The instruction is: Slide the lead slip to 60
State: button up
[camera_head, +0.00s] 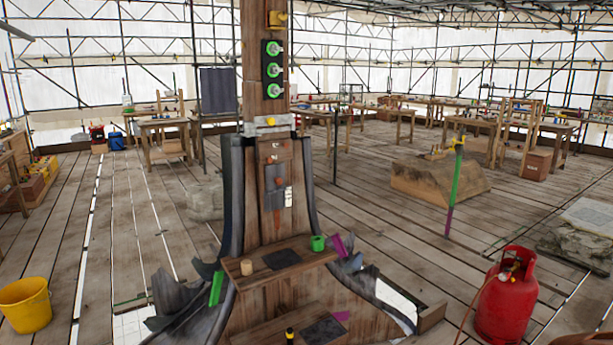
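A wooden spire post (265,222) stands upright in the middle, flanked by dark grey sheets. On its front face is a dark grey plate (273,199), which may be the lead slip; I cannot be sure. An orange knob (280,181) shows at its upper edge and another small orange piece sits above it. A small white marked label (288,197) is beside the plate on the right. Its markings are too small to read, so I cannot tell any setting. My gripper is not in view.
A wooden ledge (240,279) below the post carries a wooden cylinder (247,267), a green cup (318,243) and a dark square. A red gas cylinder (507,295) stands at right, a yellow bucket (26,304) at left. Open plank floor lies on both sides.

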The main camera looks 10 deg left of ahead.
aim_at(275, 174)
jog(key=u, duration=0.2)
jog(key=i, duration=0.85)
jog(key=u, duration=1.1)
jog(key=i, duration=0.6)
jog(key=u, duration=0.65)
